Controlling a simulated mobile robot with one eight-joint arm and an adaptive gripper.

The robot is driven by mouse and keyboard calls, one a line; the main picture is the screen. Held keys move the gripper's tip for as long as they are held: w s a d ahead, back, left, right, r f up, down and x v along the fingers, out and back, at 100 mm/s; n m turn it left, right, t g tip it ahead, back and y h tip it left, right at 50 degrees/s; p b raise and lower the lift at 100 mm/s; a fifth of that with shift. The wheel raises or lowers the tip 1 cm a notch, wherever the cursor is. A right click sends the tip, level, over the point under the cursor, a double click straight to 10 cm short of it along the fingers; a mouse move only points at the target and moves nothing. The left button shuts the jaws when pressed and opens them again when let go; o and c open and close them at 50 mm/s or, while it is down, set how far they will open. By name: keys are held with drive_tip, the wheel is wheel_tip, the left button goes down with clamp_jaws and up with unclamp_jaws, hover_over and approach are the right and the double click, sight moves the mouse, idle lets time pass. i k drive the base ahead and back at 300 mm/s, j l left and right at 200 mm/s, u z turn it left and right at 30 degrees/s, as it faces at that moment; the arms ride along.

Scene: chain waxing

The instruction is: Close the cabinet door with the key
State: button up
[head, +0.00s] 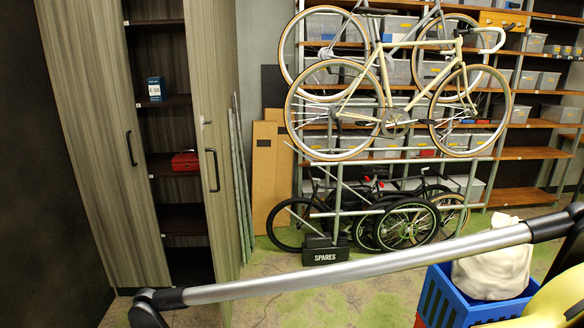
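The tall wood-grain cabinet stands at the left in the head view. Its left door (85,130) has a black bar handle (131,148) near its right edge. Its right door (222,210) stands open, swung outward, with a black bar handle (213,171). The dark interior shows between the doors. My arm crosses the lower foreground as a silver tube with black joints. My gripper is not in view.
Inside the cabinet are a blue box (154,88) and a red box (185,161). Bicycles (395,110) hang before shelves (530,153) of bins. A black SPARES box (325,249) stands on the floor. A blue crate (445,300) holding a pale sack (492,272) is at lower right.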

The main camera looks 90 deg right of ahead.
sight(197, 15)
drive_tip(key=k+l+z, duration=0.15)
drive_tip(key=l+z, duration=1.55)
drive_tip(key=l, duration=0.15)
